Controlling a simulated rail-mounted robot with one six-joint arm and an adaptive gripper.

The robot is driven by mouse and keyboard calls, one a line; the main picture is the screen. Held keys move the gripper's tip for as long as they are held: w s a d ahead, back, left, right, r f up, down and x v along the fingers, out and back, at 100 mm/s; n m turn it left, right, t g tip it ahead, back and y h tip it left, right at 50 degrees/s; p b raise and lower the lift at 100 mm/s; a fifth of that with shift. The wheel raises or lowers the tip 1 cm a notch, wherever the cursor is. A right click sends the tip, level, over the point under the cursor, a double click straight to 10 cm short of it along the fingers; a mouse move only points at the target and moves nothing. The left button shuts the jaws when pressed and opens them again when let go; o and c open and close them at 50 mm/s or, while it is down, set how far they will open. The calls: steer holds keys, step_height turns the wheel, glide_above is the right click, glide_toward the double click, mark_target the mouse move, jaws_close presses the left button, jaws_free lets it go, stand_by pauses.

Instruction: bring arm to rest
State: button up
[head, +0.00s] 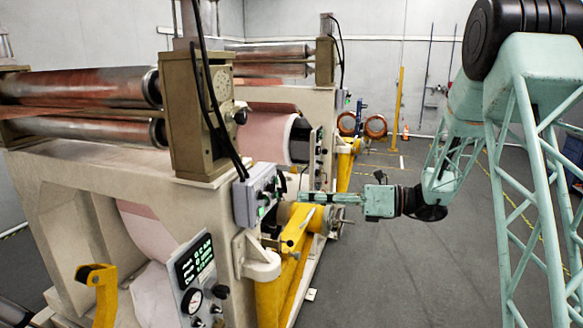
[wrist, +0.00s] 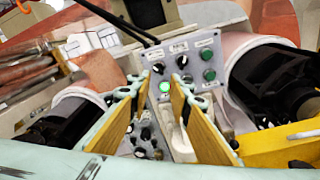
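My arm (head: 440,185) is mint green and reaches left from its lattice column towards the foil machine. My gripper (head: 302,197) is level beside a grey control box (head: 255,196) on the machine's side. In the wrist view my gripper (wrist: 160,88) has its two yellow-lined fingers apart with nothing between them. The control box's face (wrist: 192,68), with a lit green button (wrist: 165,87) and dark knobs, shows beyond the fingertips. Whether the fingertips touch it cannot be told.
A yellow lever arm (head: 298,228) is just below my gripper. A lower panel with a green display (head: 195,258) is at the machine's front. A foil roll (head: 270,140) sits behind the control box. The grey floor (head: 400,265) to the right is clear.

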steer(key=s+a+n+g+h+b, duration=0.1)
steer(key=s+n+g+h+b, duration=0.45)
steer(key=s, duration=0.95)
steer(key=s+a+n+h+b, duration=0.2)
steer(key=s+n, duration=0.6)
steer(key=s, duration=0.7)
steer(key=s+d+f+n+t+h+b, duration=0.1)
steer(key=s+d+f+n+h+b, duration=0.2)
steer(key=s+d, duration=0.3)
steer(key=s+d+f+n+t+h+b, duration=0.2)
steer(key=s+d+n, duration=0.3)
steer(key=s, duration=0.4)
steer(key=s+d+f+n+t+h+b, duration=0.2)
steer(key=s+d+f+n+h+b, duration=0.1)
steer(key=s+d, duration=0.4)
steer(key=shift+s+d+f+n+h+b, duration=0.3)
steer(key=shift+s+f+n+h, duration=0.1)
steer(key=shift+f+n+h, duration=0.25)
